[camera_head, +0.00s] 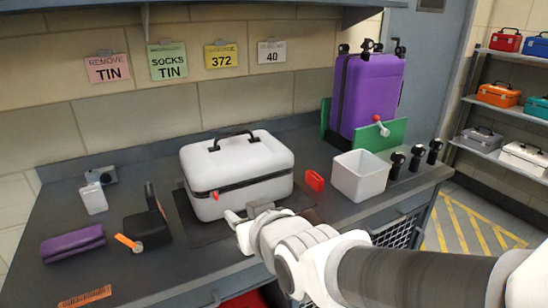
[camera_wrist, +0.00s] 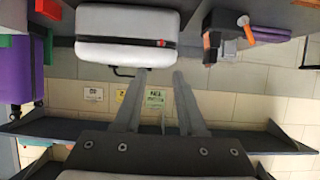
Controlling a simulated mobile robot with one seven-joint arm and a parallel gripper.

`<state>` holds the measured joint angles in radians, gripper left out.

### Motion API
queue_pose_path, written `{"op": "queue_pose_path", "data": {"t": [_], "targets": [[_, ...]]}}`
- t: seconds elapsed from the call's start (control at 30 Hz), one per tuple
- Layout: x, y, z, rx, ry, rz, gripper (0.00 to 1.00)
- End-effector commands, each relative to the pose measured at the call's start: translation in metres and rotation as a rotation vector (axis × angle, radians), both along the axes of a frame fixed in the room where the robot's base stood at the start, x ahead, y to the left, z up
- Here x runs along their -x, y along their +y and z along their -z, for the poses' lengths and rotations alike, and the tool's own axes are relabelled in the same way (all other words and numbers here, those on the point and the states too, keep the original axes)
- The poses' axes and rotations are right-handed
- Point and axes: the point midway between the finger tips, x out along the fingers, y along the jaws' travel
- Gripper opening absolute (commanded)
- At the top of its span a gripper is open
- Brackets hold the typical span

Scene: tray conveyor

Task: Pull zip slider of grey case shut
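The grey case (camera_head: 240,165), pale and almost white, lies shut-lidded on the counter with its black handle on top and a dark zip line around its side. Its red zip slider (camera_head: 215,195) sits on that line at the front left. In the wrist view the case (camera_wrist: 125,22) appears upside down, with the slider (camera_wrist: 161,42) near its right side. My gripper (camera_head: 247,211) is in front of the case, near its lower front edge. In the wrist view my gripper (camera_wrist: 160,73) has two fingers apart with nothing between them. Contact with the case cannot be told.
A white bin (camera_head: 360,177) and a red tag-like item (camera_head: 314,181) stand right of the case. A black holder (camera_head: 147,225), purple pouch (camera_head: 72,243) and small camera (camera_head: 102,175) lie left. A purple suitcase (camera_head: 366,95) stands behind right, between green plates. A shelf overhangs the back wall.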

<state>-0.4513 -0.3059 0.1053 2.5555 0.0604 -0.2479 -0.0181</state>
Motion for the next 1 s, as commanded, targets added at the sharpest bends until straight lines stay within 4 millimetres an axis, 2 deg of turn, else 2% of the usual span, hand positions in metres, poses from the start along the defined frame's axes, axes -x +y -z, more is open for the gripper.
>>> {"op": "queue_pose_path", "data": {"t": [0.03,0.27,0.47,0.57,1.0], "targets": [[0.001,0.007,0.008,-0.007,-0.012,-0.014,0.40],[-0.003,0.018,0.010,-0.022,-0.034,-0.031,0.40],[-0.020,0.028,0.021,-0.021,-0.032,-0.030,0.40],[-0.026,0.031,0.015,-0.019,-0.028,-0.030,0.40],[-0.041,0.040,0.021,-0.020,-0.028,-0.029,0.40]]}}
